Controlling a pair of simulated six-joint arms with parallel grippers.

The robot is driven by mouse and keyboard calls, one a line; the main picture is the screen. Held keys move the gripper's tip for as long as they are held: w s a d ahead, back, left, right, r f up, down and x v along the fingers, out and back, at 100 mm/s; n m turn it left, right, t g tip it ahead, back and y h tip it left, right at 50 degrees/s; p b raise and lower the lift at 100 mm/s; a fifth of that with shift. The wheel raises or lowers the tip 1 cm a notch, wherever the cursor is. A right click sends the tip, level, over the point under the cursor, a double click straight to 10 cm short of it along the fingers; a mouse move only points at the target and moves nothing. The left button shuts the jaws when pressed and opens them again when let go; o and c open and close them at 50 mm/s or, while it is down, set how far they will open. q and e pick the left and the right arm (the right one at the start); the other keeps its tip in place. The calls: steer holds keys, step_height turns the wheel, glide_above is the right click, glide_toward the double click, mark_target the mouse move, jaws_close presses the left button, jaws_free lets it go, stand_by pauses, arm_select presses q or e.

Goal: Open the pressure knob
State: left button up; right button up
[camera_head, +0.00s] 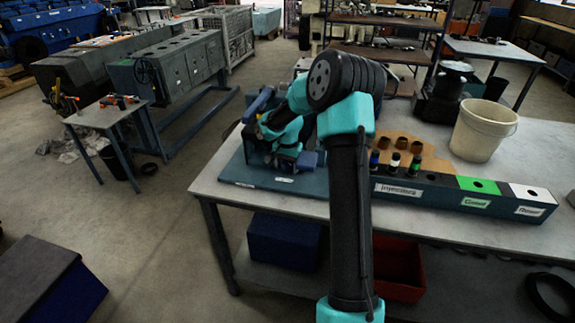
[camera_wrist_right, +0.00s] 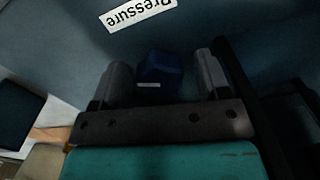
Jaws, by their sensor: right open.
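The pressure knob (camera_wrist_right: 160,66) is a dark blue block in the right wrist view. It shows between the two fingers of my right gripper (camera_wrist_right: 163,72), which is open, with a finger on either side. I cannot tell whether the fingers touch it. A white label reading "Pressure" (camera_wrist_right: 138,12) shows upside down beyond the knob, on a blue-grey surface. In the head view my right gripper (camera_head: 284,150) is over the blue test fixture (camera_head: 235,172) at the table's left end, and my own arm partly hides the fixture. My left gripper is not in view.
A blue sorting rack (camera_head: 450,193) with labelled sections and several small cylindrical parts lies along the table's front, right of my arm. A white bucket (camera_head: 483,130) stands behind it. A blue bin (camera_head: 285,240) and a red bin (camera_head: 405,270) sit below the tabletop.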

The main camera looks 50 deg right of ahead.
mark_target(288, 164)
steer(key=c, duration=0.9)
steer(key=shift+n, duration=2.2)
steer(key=o, duration=0.9)
steer(key=shift+r, duration=0.1)
step_height(288, 164, up, 17)
steer(key=shift+r, duration=0.15)
